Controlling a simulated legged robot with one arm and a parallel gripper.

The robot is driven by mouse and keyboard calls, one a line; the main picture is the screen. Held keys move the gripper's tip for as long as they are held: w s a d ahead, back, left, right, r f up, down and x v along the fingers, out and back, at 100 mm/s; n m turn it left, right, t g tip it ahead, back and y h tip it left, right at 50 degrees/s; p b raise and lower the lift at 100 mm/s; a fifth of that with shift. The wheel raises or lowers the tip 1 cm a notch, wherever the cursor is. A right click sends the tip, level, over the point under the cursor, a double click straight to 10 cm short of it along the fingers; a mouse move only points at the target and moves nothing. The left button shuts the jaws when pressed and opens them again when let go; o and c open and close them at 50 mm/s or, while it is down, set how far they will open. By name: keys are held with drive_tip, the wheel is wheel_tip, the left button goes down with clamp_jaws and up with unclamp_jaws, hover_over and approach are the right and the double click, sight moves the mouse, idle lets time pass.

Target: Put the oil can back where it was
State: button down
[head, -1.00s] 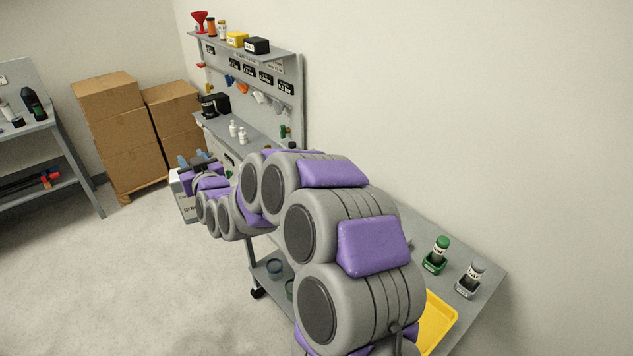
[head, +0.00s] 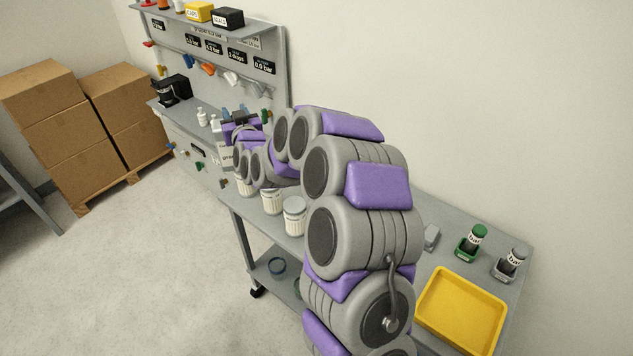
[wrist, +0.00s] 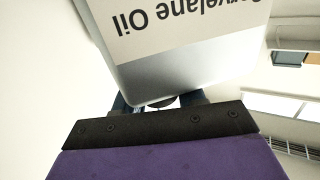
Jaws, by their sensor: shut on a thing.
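The oil can (wrist: 180,40) fills the upper middle of the wrist view, grey with a white label reading "...velane Oil" upside down. My gripper (wrist: 160,103) is shut on it, its dark blue fingers partly hidden at the can's near end. In the head view my gripper (head: 240,116) is at the far end of my arm, near the workbench. A pale labelled face of the can (head: 226,157) shows just beside and below the gripper; my arm hides the rest.
Cardboard boxes (head: 60,130) stand left; the floor (head: 130,270) is clear.

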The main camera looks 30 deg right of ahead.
drive_tip(key=s+d+f+m+g+h, duration=0.1)
drive_tip(key=d+f+m+h, duration=0.2)
drive_tip(key=d, duration=0.6)
drive_tip(key=s+d+f+g+h, duration=0.15)
drive_tip(key=d+f, duration=0.25)
drive_tip(key=d, duration=0.6)
drive_tip(key=d+f+m+g+h, duration=0.15)
drive_tip(key=d+f+h, duration=0.25)
drive_tip(key=d, duration=0.5)
wheel_tip(320, 180, down, 10)
drive_tip(key=b, duration=0.1)
drive_tip(key=shift+r+m+t, duration=0.15)
drive_tip(key=shift+m+t, duration=0.2)
drive_tip(key=shift+t, duration=0.05)
drive_tip(key=c, duration=0.7)
unclamp_jaws()
drive_tip(key=shift+y, duration=0.25)
drive_tip(key=shift+o, duration=0.2)
drive_tip(key=shift+s, duration=0.1)
drive_tip(key=p+v, duration=0.1)
drive_tip(key=v, duration=1.1)
drive_tip(key=shift+p, duration=0.3)
